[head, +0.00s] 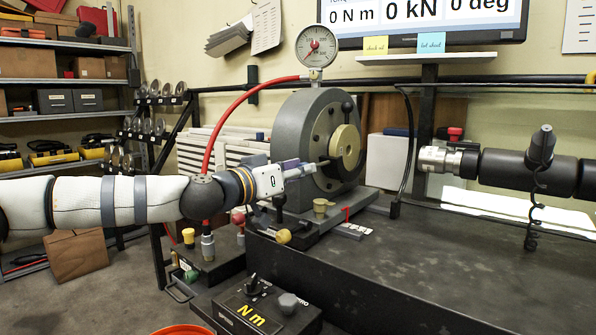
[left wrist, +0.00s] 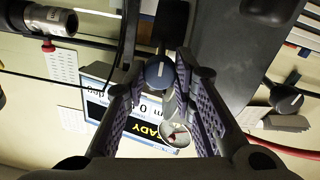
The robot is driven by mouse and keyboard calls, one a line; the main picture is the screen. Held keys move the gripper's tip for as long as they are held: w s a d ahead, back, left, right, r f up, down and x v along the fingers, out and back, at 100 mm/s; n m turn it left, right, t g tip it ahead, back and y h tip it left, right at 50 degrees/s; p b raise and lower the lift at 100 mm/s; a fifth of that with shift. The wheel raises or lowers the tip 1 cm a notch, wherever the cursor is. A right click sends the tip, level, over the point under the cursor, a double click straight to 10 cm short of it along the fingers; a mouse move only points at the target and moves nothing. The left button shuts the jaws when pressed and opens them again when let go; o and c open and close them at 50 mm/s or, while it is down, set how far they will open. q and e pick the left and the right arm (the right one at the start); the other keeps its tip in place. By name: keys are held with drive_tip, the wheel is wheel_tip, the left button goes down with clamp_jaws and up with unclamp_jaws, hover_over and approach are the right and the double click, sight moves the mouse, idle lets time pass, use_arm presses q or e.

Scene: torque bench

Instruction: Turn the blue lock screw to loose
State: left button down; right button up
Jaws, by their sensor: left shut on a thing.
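The blue lock screw (left wrist: 160,72) shows in the left wrist view as a round dark-blue knob with a white line on its face. My left gripper (left wrist: 172,78) is shut on it, with one purple-padded finger on each side. In the head view my left gripper (head: 306,168) reaches in from the left to the front of the grey round machine housing (head: 300,125). The blue screw is hidden there behind the fingers. My right gripper is not in view.
A brass-coloured disc (head: 345,147) sits on the housing just beyond the gripper. A pressure gauge (head: 316,46) stands on top, with a red hose (head: 232,112) beside my arm. A control box (head: 262,306) stands below. The dark bench top (head: 430,260) is clear at right.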

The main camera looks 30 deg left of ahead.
use_arm(q)
drive_tip(key=shift+d+n+y+b, duration=0.2)
drive_tip(key=shift+n+b, duration=0.7)
drive_tip(key=shift+n, duration=4.75)
drive_tip(key=shift+a+n+y+b, duration=0.25)
drive_tip(key=shift+n+b, duration=0.6)
drive_tip(key=shift+n, duration=4.75)
drive_tip(key=shift+d+n+y+b, duration=0.25)
drive_tip(key=shift+n+b, duration=0.65)
drive_tip(key=shift+n, duration=4.75)
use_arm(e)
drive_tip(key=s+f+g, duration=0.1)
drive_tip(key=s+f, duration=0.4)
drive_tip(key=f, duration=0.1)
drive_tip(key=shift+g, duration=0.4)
use_arm(q)
drive_tip(key=shift+a, duration=0.1)
drive_tip(key=c, duration=1.3)
unclamp_jaws()
drive_tip(key=shift+w, duration=0.1)
drive_tip(key=shift+c, duration=0.2)
